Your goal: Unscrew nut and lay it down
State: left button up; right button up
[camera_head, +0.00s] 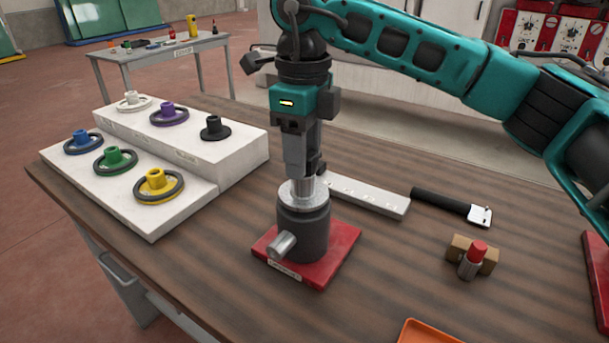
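A dark grey cylinder (302,232) with a silver collar (304,194) on top stands upright on a red base plate (338,262). A short silver stem or nut (307,183) rises from the collar. I cannot make out a separate nut. My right gripper (305,170) points straight down over the stem, its fingertips at or touching its upper part. The fingers hide the top, and I cannot tell whether they are closed on it. A silver side stub (282,244) sticks out of the cylinder toward the front left. My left gripper is not in view.
A white stepped rack (190,199) with coloured ringed knobs stands at the left. A white strip (370,197), a black-handled tool (450,206) and a red-capped part on a brown block (486,254) lie right. An orange tray (428,332) shows at the front edge.

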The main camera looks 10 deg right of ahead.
jog(key=c, duration=0.6)
jog(key=n, duration=0.5)
jog(key=shift+n+p, duration=0.4)
jog(key=n, duration=0.5)
jog(key=n+p, duration=0.1)
jog(key=n, duration=1.1)
jog(key=shift+r+n, duration=0.1)
jog(key=shift+n, duration=0.3)
